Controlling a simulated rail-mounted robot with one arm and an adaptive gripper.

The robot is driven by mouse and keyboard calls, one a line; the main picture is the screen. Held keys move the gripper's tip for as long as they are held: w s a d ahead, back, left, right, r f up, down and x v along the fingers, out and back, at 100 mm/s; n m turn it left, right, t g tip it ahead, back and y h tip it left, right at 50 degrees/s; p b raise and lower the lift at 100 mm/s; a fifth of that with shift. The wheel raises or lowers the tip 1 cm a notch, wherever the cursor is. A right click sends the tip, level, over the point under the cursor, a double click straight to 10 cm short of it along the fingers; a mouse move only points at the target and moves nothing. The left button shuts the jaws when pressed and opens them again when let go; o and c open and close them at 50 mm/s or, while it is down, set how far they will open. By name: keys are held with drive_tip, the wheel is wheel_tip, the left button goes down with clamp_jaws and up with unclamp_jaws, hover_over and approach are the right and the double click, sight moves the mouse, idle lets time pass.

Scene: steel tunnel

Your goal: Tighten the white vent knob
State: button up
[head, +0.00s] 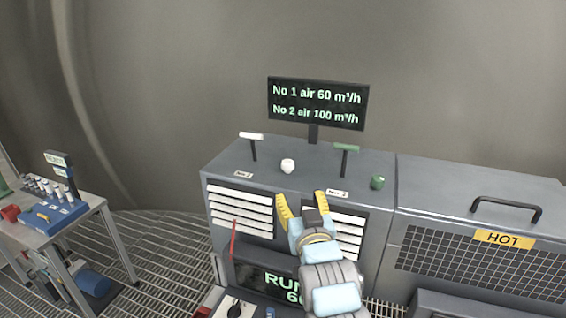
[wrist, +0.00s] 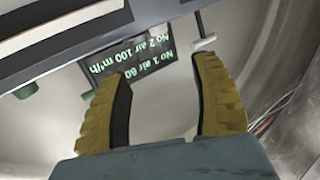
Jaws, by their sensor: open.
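The white vent knob (head: 287,166) is a small round knob on top of the grey cabinet (head: 232,165), behind the No 1 label. My gripper (head: 301,196) has yellow fingers, spread apart and empty. In the head view it is in front of the cabinet's front top edge, nearer than the white knob and apart from it. In the wrist view my gripper (wrist: 160,68) has nothing between its fingers but the display behind. I cannot make out the white knob in the wrist view.
A white T-handle (head: 251,136), a green T-handle (head: 346,147) and a green knob (head: 377,183) stand on the cabinet top. A display (head: 318,103) rises behind, reading No 1 air 60 and No 2 air 100. A HOT-labelled unit (head: 503,239) adjoins right; a tool table (head: 91,203) stands left.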

sight(289, 165)
drive_tip(key=shift+w+a+p, duration=0.45)
drive_tip(key=shift+w+p, duration=0.05)
drive_tip(key=shift+w, duration=2.3)
drive_tip(key=shift+w+a+p, duration=0.45)
drive_tip(key=shift+w, duration=2.35)
drive_tip(key=shift+w+a+p, duration=0.45)
drive_tip(key=shift+w+p, duration=0.05)
drive_tip(key=shift+w, duration=2.3)
clamp_jaws()
